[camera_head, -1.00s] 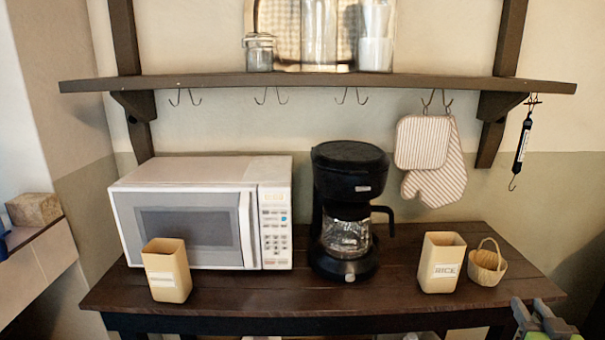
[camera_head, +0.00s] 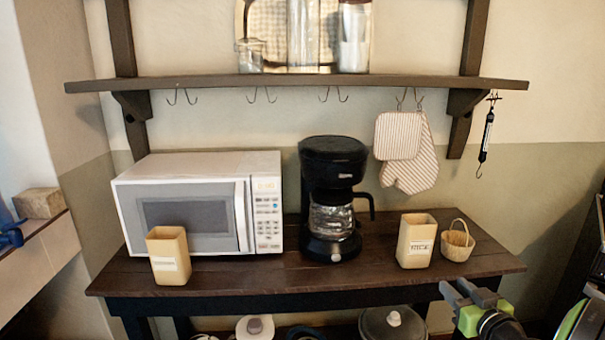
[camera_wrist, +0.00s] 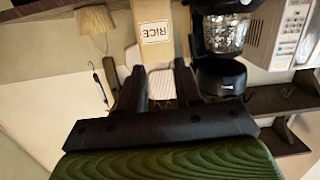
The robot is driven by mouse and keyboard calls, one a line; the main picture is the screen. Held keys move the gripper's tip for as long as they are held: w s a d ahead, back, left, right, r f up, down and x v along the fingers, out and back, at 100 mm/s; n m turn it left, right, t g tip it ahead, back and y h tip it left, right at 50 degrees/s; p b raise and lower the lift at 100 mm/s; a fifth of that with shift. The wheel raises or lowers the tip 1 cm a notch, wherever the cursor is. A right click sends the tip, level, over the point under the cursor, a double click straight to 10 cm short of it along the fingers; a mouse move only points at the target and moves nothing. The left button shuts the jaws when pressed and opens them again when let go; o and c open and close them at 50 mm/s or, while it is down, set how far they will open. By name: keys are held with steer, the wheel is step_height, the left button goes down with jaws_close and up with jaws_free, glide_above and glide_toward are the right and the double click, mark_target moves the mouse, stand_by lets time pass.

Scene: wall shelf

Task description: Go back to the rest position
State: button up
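My gripper (camera_head: 460,290) shows at the lower right of the head view, in front of the table's right front edge. In the wrist view, its two dark fingers (camera_wrist: 160,88) stand apart with nothing held between them. The tan canister labelled RICE (camera_head: 416,241) stands upright on the table (camera_head: 300,272), beside a small wicker basket (camera_head: 457,243). The wrist view also shows the RICE canister (camera_wrist: 152,22) and part of the basket (camera_wrist: 95,20) beyond the fingers.
A second tan canister (camera_head: 168,256) stands before the white microwave (camera_head: 210,160). A black coffee maker (camera_head: 333,170) stands mid-table. The shelf (camera_head: 300,83) above carries jars, hooks and a striped mitt (camera_head: 412,168). A lidded pot (camera_head: 392,325) sits below the table.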

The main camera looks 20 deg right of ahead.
steer(key=a+r+n+g+y, duration=0.1)
steer(key=a+n+g+y, duration=0.45)
steer(key=a, duration=1.95)
steer(key=s+a+m+g+h, duration=0.15)
steer(key=s+a, duration=0.25)
steer(key=s, duration=0.5)
steer(key=s+a+m+g, duration=0.2)
steer(key=s+a+g, duration=0.1)
steer(key=s, duration=0.6)
step_height(320, 180, up, 16)
steer(key=p, duration=1.6)
steer(key=shift+s+h, duration=0.15)
steer(key=shift+h, duration=0.15)
